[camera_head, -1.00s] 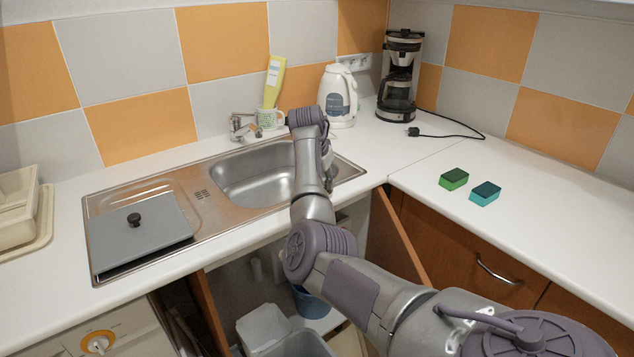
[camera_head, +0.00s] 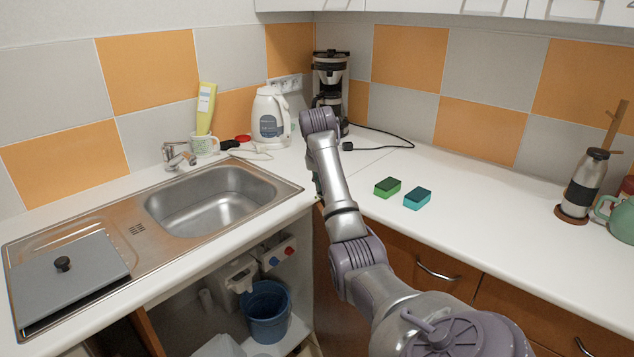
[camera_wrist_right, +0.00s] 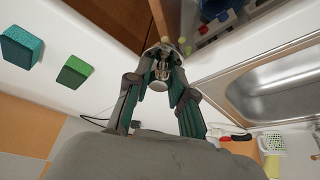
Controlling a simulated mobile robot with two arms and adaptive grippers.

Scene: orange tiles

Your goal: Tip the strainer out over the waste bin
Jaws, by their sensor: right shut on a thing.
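My right gripper (camera_wrist_right: 163,62) is shut on a small metal piece, apparently the strainer (camera_wrist_right: 160,68), in the right wrist view. Small yellow-green bits (camera_wrist_right: 181,40) show beside it; I cannot tell whether they lie in it. In the head view my right arm hides nearly all of the gripper and the strainer, at the counter's front edge right of the sink. A blue bucket (camera_head: 266,312) stands in the open cupboard under the sink. A pale grey bin (camera_head: 218,347) is cut off at the bottom edge. I cannot tell which is the waste bin. My left gripper is out of view.
The sink (camera_head: 210,208) is empty, with a grey lid (camera_head: 65,268) on its drainboard. Green (camera_head: 388,187) and blue (camera_head: 418,198) sponges lie on the right counter. The counter's middle right is free.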

